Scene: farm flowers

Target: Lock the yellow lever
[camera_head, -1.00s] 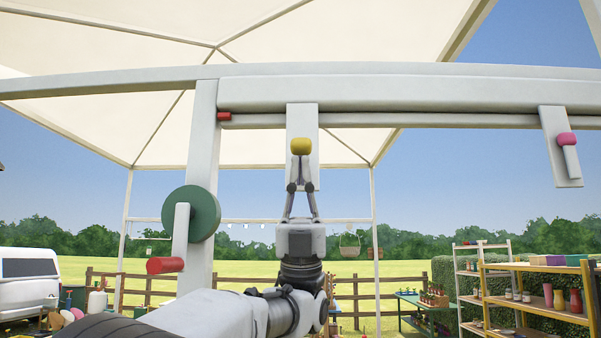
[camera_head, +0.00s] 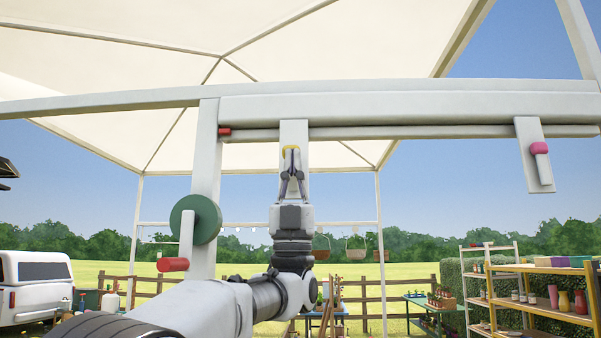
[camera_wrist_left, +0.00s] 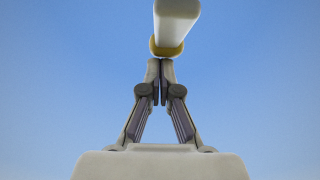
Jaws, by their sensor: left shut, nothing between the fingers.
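The yellow lever (camera_head: 291,148) is on a white upright plate (camera_head: 293,129) under the long beam. In the head view its yellow part is mostly hidden behind my left gripper's fingertips. In the left wrist view the lever's white bar (camera_wrist_left: 175,22) comes down from the top, with a yellow part (camera_wrist_left: 166,49) at its lower end. My left gripper (camera_head: 291,155) points up at it, shut and empty. Its fingertips (camera_wrist_left: 160,68) are together just below the yellow part; whether they touch it I cannot tell. My right gripper is not in view.
A pink-knobbed lever (camera_head: 539,150) hangs on another plate at right. A green disc (camera_head: 203,213) with a red-handled crank (camera_head: 173,265) is on the left post. A small red peg (camera_head: 224,132) is near the beam. Shelves (camera_head: 540,290) stand at lower right. Open air surrounds the gripper.

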